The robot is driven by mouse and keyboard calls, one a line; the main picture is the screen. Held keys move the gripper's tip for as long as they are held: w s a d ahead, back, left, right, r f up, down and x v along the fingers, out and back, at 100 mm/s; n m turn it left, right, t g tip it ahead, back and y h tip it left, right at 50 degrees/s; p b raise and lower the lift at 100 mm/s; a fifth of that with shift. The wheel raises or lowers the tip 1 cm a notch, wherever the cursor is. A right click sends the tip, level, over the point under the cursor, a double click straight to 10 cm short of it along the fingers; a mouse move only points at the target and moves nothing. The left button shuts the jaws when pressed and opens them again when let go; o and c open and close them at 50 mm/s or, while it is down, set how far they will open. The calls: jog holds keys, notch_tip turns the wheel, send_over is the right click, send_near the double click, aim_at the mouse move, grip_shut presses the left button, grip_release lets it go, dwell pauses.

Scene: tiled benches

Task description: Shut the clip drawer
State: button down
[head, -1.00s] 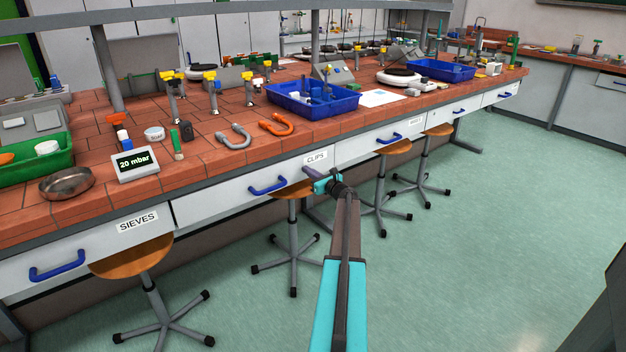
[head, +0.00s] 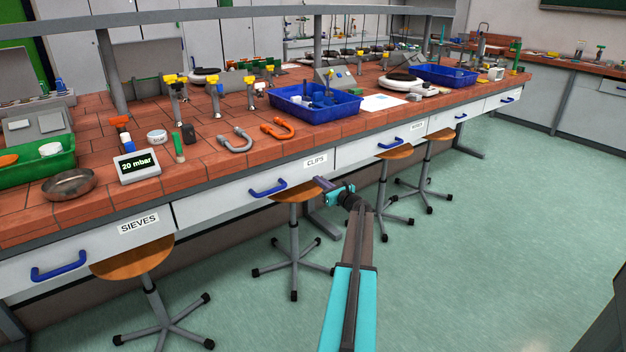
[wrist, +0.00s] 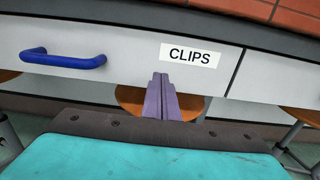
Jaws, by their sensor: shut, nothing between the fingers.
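The clip drawer (head: 225,200) has a pale grey front, a blue bar handle (head: 268,187) and a CLIPS label (head: 316,161). Its front looks flush with the neighbouring fronts, with only a thin seam at its right edge in the wrist view. There the front (wrist: 130,45), handle (wrist: 62,59) and label (wrist: 190,55) all show. My gripper (head: 319,182) has its purple fingers together and empty. In the wrist view the fingertips (wrist: 160,76) point at the drawer front just below and left of the label. They look a little apart from it.
A SIEVES drawer (head: 90,245) adjoins on the left. Wooden-topped stools stand under the bench, one (head: 295,192) below the clip drawer close to my gripper, another (head: 395,151) to the right. The green floor (head: 480,250) on the right is clear.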

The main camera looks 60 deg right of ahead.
jog(key=v, duration=0.7)
jog(key=shift+a, duration=0.15)
dwell(0.3)
